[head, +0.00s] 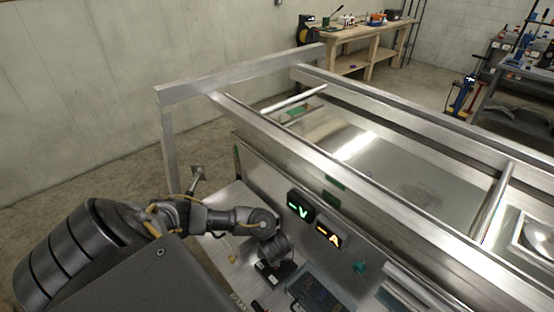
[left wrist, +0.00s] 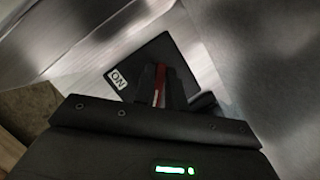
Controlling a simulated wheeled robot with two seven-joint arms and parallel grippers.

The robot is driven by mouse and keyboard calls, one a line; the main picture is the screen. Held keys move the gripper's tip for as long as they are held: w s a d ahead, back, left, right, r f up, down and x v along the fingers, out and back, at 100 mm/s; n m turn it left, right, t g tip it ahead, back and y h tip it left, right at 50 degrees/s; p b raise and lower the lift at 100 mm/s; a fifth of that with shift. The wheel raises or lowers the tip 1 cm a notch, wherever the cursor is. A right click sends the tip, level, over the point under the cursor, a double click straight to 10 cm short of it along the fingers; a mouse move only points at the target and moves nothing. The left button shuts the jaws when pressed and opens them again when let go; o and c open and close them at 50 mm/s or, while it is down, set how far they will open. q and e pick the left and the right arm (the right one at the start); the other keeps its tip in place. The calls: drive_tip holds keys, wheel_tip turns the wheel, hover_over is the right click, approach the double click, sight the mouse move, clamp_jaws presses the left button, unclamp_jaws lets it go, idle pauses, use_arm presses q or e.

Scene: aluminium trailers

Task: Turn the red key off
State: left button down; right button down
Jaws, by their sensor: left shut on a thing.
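The red key (left wrist: 160,80) shows in the left wrist view as a narrow red strip in front of a dark switch plate (left wrist: 143,62). A white label reading "ON" (left wrist: 118,79) is on the left part of that plate. My left gripper (left wrist: 161,92) is shut on the red key, with its fingers on both sides of it. In the head view my left gripper (head: 268,272) reaches down to the panel, and the key is hidden there. My right gripper is not in view.
Two displays, a green "V" (head: 300,206) and an amber "A" (head: 328,235), stand right of my left wrist. A metal trailer frame (head: 380,188) runs behind them.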

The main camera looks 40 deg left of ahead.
use_arm(q)
drive_tip(key=shift+a, duration=0.1)
idle(0.4)
drive_tip(key=c, duration=1.4)
unclamp_jaws()
drive_tip(key=shift+c, duration=0.2)
drive_tip(key=p+v, duration=0.8)
drive_tip(key=v, duration=0.3)
drive_tip(key=shift+w+f, duration=0.1)
